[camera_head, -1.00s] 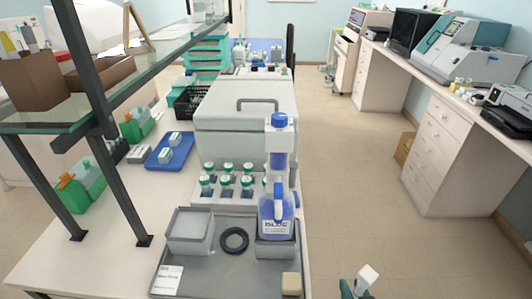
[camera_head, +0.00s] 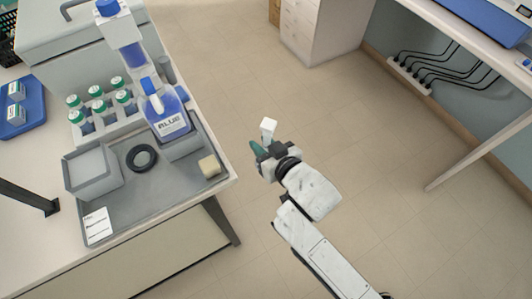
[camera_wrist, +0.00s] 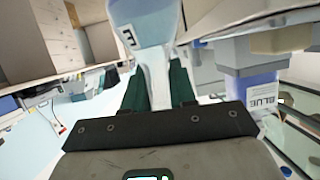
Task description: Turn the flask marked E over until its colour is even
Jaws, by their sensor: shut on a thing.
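My gripper (camera_head: 259,150) is held out over the open floor, to the right of the bench. In the wrist view the green fingers of my gripper (camera_wrist: 156,88) are shut on the narrow neck of the flask marked E (camera_wrist: 150,22). The flask's wide body lies beyond the fingertips, cut off by the top edge. It looks pale blue, with a white label bearing a sideways E. Whether its colour is even cannot be told. In the head view a small white block-like piece (camera_head: 268,127) shows at my fingertips; the flask's body is not clear there.
A grey tray (camera_head: 125,208) on the bench holds a bottle labelled BLUE (camera_head: 170,112), a black ring (camera_head: 142,158), a grey box (camera_head: 92,170) and a beige block (camera_head: 209,166). Several green-capped bottles (camera_head: 97,92) stand behind. The floor around my gripper is clear.

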